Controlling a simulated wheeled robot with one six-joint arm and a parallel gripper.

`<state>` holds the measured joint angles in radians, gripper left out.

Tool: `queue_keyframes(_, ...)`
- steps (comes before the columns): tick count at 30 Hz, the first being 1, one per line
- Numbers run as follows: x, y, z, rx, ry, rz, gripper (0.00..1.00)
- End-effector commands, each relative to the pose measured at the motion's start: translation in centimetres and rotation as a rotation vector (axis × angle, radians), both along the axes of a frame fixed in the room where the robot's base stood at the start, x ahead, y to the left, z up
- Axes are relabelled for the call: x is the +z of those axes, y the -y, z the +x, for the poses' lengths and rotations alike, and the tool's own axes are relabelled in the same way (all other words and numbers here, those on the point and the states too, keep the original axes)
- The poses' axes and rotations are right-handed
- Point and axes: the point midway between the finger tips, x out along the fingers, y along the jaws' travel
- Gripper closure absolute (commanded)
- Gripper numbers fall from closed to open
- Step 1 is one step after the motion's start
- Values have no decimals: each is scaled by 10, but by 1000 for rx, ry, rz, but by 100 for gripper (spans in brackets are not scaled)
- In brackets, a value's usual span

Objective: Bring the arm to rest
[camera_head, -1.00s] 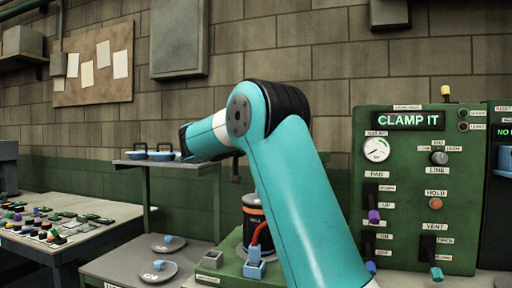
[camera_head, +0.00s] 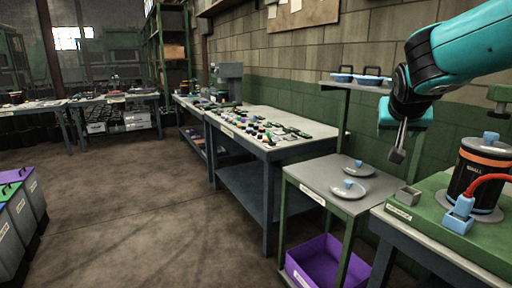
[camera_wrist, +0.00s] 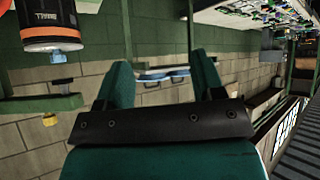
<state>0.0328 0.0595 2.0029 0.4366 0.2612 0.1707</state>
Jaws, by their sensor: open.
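My teal arm reaches in from the upper right of the head view, and my gripper (camera_head: 397,150) hangs from its end with the fingers pointing down. It is in the air above and to the right of a small grey side table (camera_head: 325,172). In the wrist view the two teal fingers of my gripper (camera_wrist: 163,82) stand apart with nothing between them. The gripper is open and empty.
A black pot with an orange band (camera_head: 478,175) stands on the green bench (camera_head: 440,222) at right. A shelf with blue-rimmed dishes (camera_head: 367,80) is behind the gripper. A purple bin (camera_head: 325,262) sits under the side table.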

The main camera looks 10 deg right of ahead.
Motion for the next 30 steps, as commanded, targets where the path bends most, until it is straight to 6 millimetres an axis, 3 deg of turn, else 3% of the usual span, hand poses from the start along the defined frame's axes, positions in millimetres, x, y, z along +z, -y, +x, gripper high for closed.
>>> queue_keyframes(1, -14, -35, -13, 109, -63, 47, 38)
queue_keyframes(5, -49, -121, -63, 403, -241, 156, 38)
queue_keyframes(6, -59, -144, -83, 494, -297, 184, 38)
queue_keyframes(9, -78, -195, -139, 716, -432, 244, 38)
queue_keyframes(12, -91, -230, -195, 910, -550, 286, 38)
queue_keyframes(15, -98, -251, -240, 1061, -639, 312, 38)
queue_keyframes(19, -102, -263, -275, 1172, -703, 330, 38)
queue_keyframes(26, -103, -265, -284, 1204, -722, 335, 38)
queue_keyframes(30, -103, -265, -284, 1203, -721, 335, 57)
